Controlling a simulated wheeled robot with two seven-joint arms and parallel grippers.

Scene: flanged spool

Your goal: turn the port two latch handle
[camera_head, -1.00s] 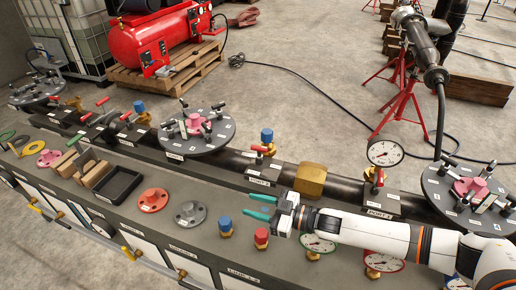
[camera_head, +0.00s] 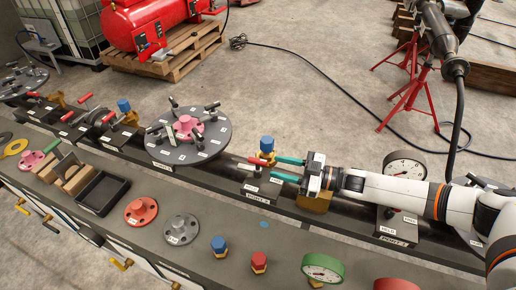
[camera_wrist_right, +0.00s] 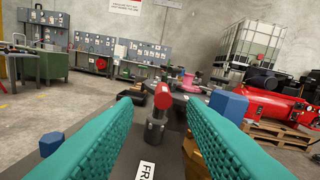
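A small latch with a red handle (camera_head: 257,161) stands on a dark block with a white label (camera_head: 256,197), which looks like it reads PORT 2. My right gripper (camera_head: 278,168) has two teal fingers spread apart and pointing left, with the tips just right of the handle. In the right wrist view the red handle (camera_wrist_right: 162,97) appears end-on between the open fingers, atop a dark upright post (camera_wrist_right: 155,130). I see clear space on both sides of it and no contact. My left gripper is not in view.
A blue-capped brass fitting (camera_head: 267,144) stands close behind the handle. A round flange plate (camera_head: 208,150) with a pink hub lies to the left. A pressure gauge (camera_head: 404,166) is behind my right arm. Blue and red caps (camera_head: 219,244) stand on the front bench.

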